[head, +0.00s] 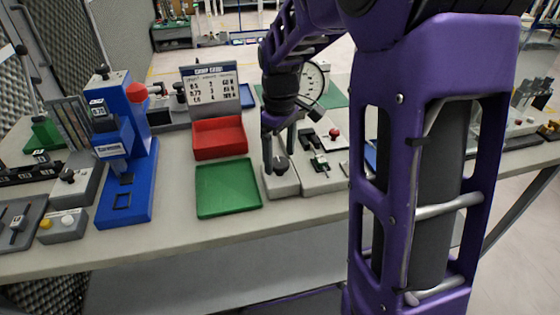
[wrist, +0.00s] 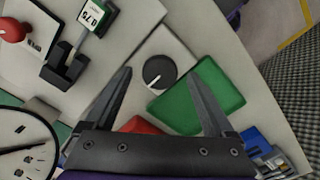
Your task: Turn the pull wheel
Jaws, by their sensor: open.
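A round black knob with a white pointer line (wrist: 159,72), which looks like the pull wheel, sits on a light grey base plate. In the head view the same dark knob (head: 281,166) is on the grey block just right of the green tray. My gripper (head: 278,146) is above it, pointing down. In the wrist view my gripper (wrist: 158,73) is open, with the knob appearing between the two fingertips. Nothing is held. I cannot tell the exact gap between fingertips and knob; no contact shows.
A green tray (head: 228,187) and a red tray (head: 219,138) lie left of the knob. A blue machine (head: 125,175) stands farther left. A dial gauge (head: 314,80) and a sign (head: 211,84) stand behind. A small fixture with a red ball knob (head: 333,134) is to the right.

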